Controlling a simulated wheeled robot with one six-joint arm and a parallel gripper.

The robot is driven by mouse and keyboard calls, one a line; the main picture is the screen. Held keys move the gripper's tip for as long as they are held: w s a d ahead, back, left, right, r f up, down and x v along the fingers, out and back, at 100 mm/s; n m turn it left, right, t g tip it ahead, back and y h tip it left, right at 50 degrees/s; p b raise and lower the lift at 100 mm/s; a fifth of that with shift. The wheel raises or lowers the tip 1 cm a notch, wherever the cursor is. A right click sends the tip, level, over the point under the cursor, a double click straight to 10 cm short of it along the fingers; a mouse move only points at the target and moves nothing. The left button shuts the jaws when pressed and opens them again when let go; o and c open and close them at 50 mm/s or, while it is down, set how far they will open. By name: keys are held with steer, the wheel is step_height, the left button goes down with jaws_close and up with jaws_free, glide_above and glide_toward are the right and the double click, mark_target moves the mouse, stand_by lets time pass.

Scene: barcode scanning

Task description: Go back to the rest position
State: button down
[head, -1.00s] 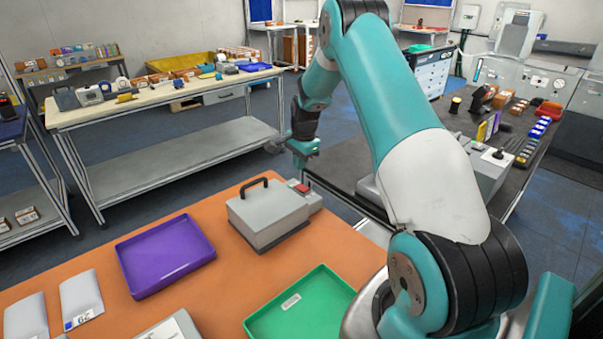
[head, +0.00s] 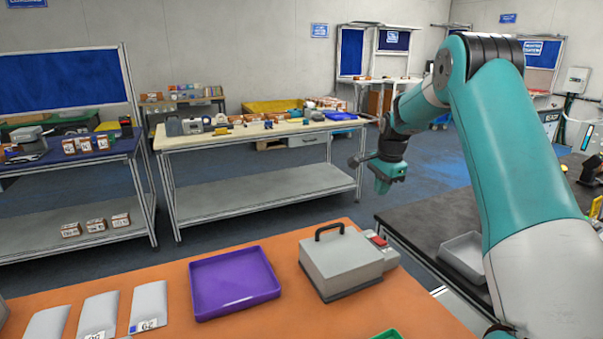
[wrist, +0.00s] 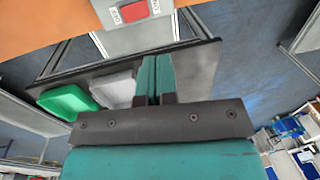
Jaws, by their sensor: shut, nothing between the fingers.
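My gripper (head: 382,184) hangs at the end of my teal arm in the head view, past the right back corner of the orange table (head: 420,300). It points down over open space and touches nothing. In the wrist view my gripper (wrist: 155,60) shows its two teal fingers side by side, shut and with nothing between them.
A grey box with a black handle (head: 342,262) and a purple tray (head: 234,283) stand on the orange table. White pouches (head: 149,304) lie at left. A dark table (head: 430,232) with a grey bin (head: 465,256) is at right. A long workbench (head: 262,185) stands behind.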

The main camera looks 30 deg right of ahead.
steer(key=s+a+r+n+y, duration=0.1)
steer(key=s+a+r+n, duration=0.25)
steer(key=a, duration=0.45)
steer(key=s+a+r+n, duration=0.2)
steer(key=a+n, duration=0.2)
steer(key=a, duration=0.4)
steer(key=s+a+r+n+y, duration=0.1)
steer(key=s+a+r+n, duration=0.25)
steer(key=a, duration=0.45)
steer(key=s+a+n+y, duration=0.1)
steer(key=s+a+n, duration=0.6)
steer(key=s, duration=0.5)
steer(key=s+a+n+g+y+b, duration=0.1)
steer(key=s+a+n, duration=0.6)
steer(key=s, duration=0.4)
steer(key=shift+s+a+r+n+g, duration=0.2)
steer(key=shift+s+a+n+g, duration=0.15)
steer(key=shift+a, duration=0.45)
